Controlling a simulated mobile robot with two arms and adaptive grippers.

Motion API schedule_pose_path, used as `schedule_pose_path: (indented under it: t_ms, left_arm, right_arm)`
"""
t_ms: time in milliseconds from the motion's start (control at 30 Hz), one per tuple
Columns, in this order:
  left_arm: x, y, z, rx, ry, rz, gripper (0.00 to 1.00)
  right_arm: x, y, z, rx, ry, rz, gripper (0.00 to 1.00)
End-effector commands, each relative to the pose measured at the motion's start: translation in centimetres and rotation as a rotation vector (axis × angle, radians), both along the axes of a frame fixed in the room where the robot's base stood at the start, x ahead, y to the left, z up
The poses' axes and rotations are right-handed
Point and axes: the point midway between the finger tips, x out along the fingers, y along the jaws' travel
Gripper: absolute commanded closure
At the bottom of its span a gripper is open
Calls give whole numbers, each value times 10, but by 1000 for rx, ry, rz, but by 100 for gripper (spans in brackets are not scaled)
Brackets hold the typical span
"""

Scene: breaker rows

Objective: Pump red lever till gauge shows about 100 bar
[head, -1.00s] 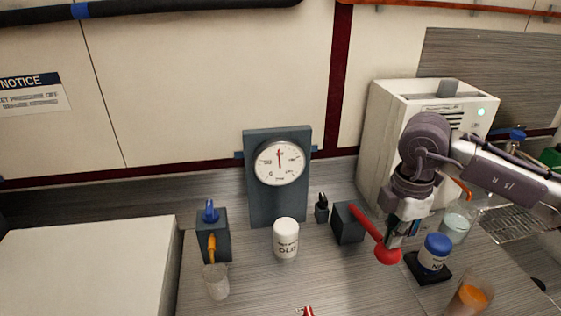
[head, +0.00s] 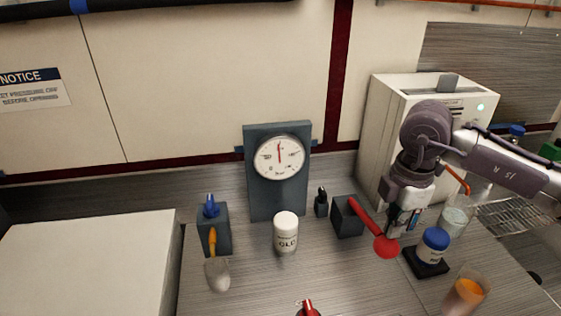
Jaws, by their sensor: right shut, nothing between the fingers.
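The red lever (head: 366,218) slopes from a dark pump block (head: 347,216) down to a round red knob at lower right. The white gauge dial (head: 279,158) sits on a dark upright panel; its red needle points almost straight up, and its numbers are too small to read. My right gripper (head: 398,232) points down just to the right of the lever, close to the knob. It is shut and empty; whether it touches the lever I cannot tell. My left gripper is not in view.
A blue-handled valve block (head: 213,228) with a cup (head: 217,274) below its orange spout stands left. A white jar (head: 286,233) is in front of the gauge. A blue-lidded jar (head: 433,245) on a black base and an orange-filled glass (head: 465,293) are right of the lever.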

Motion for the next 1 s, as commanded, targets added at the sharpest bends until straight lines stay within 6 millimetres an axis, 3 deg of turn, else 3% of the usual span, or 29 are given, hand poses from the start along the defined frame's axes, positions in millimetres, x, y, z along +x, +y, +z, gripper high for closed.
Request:
schedule_pose_path:
  t_ms: [533,1000]
  left_arm:
    - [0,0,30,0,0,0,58]
    - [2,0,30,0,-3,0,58]
  right_arm:
    - [0,0,48,0,0,0,100]
    - [0,0,50,0,0,0,100]
